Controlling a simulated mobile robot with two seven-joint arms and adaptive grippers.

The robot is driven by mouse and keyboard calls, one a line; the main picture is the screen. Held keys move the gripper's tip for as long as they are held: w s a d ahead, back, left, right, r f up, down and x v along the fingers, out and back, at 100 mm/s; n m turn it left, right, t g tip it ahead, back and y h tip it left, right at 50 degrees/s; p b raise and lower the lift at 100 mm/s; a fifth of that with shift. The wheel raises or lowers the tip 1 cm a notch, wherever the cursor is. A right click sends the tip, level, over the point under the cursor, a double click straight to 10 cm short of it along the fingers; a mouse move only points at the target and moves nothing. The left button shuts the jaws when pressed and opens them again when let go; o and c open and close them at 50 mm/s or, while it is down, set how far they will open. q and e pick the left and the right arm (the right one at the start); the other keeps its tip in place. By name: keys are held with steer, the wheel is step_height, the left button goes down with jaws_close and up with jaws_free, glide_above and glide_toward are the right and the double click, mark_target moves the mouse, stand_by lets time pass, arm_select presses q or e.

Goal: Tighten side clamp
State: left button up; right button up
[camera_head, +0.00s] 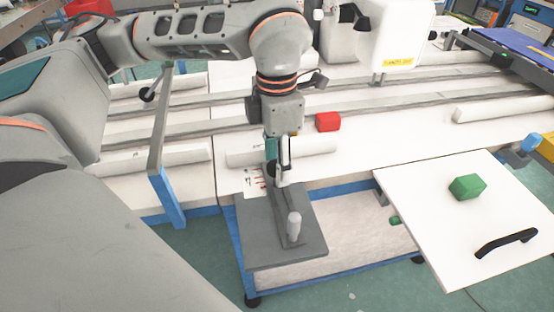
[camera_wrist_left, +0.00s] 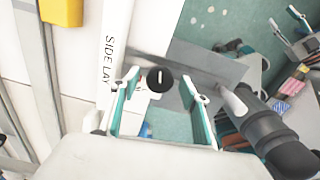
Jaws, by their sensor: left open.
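My left gripper (camera_head: 279,168) points down over the near edge of the white machine table, just behind a grey plate (camera_head: 262,240). In the left wrist view its two teal-lined fingers (camera_wrist_left: 160,84) stand wide apart. A round black knob (camera_wrist_left: 159,80) with a white mark shows between the fingertips, with no clear grip on it. The knob may be part of the side clamp; I cannot tell for sure. A pale upright handle (camera_head: 294,226) rises from a bar on the grey plate. My right gripper is not in view.
A white bar marked "SIDE LAY" (camera_wrist_left: 108,62) lies beside the knob. A red block (camera_head: 328,122) sits on the table, right of the gripper. A white panel (camera_head: 440,235) at the right carries a green block (camera_head: 467,187) and a black handle (camera_head: 506,242).

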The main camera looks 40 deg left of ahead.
arm_select(q)
steer(key=c, duration=1.1)
steer(key=shift+r, duration=0.1)
